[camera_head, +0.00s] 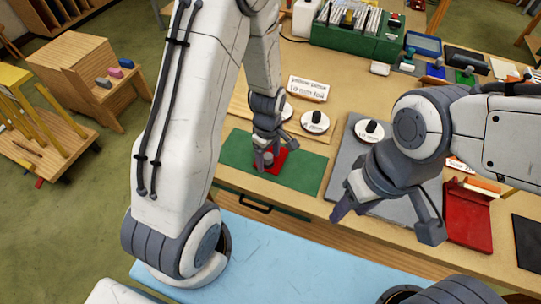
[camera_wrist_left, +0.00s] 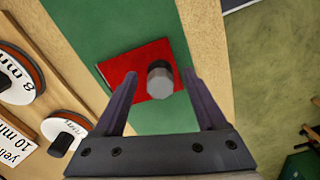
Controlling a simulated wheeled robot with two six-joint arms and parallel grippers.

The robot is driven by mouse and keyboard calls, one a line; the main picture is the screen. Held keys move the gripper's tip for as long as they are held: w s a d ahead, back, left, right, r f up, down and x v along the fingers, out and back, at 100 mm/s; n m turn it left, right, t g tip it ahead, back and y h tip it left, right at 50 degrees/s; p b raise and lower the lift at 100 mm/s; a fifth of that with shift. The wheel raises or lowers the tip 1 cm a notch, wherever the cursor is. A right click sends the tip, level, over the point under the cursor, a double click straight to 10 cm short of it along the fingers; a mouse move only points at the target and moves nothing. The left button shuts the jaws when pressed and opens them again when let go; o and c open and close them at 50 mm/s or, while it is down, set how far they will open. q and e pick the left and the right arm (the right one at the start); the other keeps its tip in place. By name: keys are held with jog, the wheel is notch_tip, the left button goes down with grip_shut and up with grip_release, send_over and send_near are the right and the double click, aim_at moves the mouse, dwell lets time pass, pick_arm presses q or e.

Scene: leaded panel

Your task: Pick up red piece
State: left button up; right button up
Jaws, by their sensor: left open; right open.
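The red piece (camera_head: 276,168) is a flat red square with a grey knob on top, lying on the green mat (camera_head: 231,166). In the left wrist view the red piece (camera_wrist_left: 130,62) shows its knob (camera_wrist_left: 159,78) between my open fingers. My left gripper (camera_head: 264,160) is open, low above the mat and around or just over the knob; contact cannot be told. It also shows in the left wrist view (camera_wrist_left: 155,90). My right gripper (camera_head: 385,222) is open and empty at the front right, over the grey mat's front edge.
A grey mat (camera_head: 400,211) and a red tray (camera_head: 470,225) lie to the right. Round discs with black knobs (camera_head: 315,122) and a label card (camera_head: 308,89) stand behind the green mat. A green box (camera_head: 340,37) is at the back.

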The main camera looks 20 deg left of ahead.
aim_at(269, 156)
pick_arm(q)
grip_shut()
jog(key=shift+r, duration=0.1)
jog(key=shift+r, duration=0.5)
notch_tip(269, 156, up, 2)
jog(key=shift+w+r+b, duration=0.1)
jog(key=shift+r+b, duration=0.15)
jog(key=shift+b, duration=0.2)
jog(key=w+d+r+b, duration=0.2)
jog(key=d+r, duration=0.5)
jog(key=d, duration=0.4)
jog(key=shift+d+r, duration=0.2)
jog(key=shift+d, duration=0.05)
